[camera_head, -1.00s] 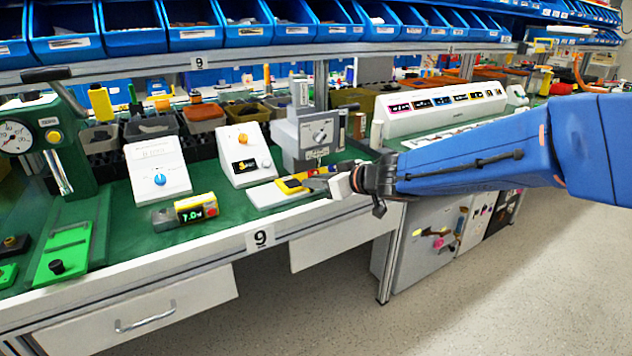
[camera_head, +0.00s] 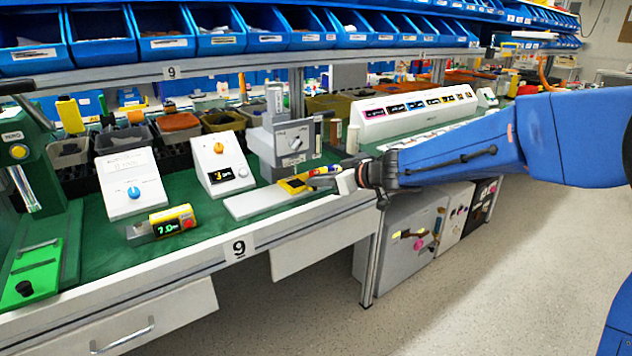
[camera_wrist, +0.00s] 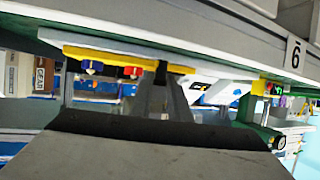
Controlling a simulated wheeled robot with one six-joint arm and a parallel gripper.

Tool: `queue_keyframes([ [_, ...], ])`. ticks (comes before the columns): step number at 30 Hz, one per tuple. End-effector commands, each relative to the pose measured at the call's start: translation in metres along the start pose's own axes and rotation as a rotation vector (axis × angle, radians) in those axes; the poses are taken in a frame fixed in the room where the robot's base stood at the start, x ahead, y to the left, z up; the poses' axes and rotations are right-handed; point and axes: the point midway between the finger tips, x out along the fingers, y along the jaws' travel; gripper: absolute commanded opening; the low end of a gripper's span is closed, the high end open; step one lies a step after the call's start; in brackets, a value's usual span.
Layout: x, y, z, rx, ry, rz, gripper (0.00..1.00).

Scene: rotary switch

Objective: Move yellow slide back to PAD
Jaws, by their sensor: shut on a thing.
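The yellow slide (camera_head: 293,185) sits at the right end of a light grey plate (camera_head: 258,202) on the front edge of the green bench. Small blue and red parts show at its right side. My gripper (camera_head: 338,178) reaches it from the right and is shut on it; the exact contact is hard to see. In the wrist view, which is upside down, the slide shows as a yellow strip (camera_wrist: 115,57) along the plate (camera_wrist: 75,38), with my fingers (camera_wrist: 163,85) up against it. I cannot read any PAD label.
A grey box with a rotary knob (camera_head: 296,143) stands just behind the plate. White devices with a blue dial (camera_head: 133,190) and an orange dial (camera_head: 218,150) stand to the left, with a yellow meter (camera_head: 172,221) in front. A long white display panel (camera_head: 415,115) stands at right.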

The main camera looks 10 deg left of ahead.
Motion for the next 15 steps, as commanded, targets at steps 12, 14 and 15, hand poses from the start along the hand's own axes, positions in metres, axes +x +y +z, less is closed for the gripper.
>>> queue_keyframes([
  [12,-0.0008,0.0029,-0.0001,0.001,0.000,0.006,0.35],
  [14,-0.0015,0.0028,-0.0002,0.001,0.000,0.006,0.35],
  [15,-0.0029,0.0028,-0.0004,0.001,0.000,0.006,0.35],
])
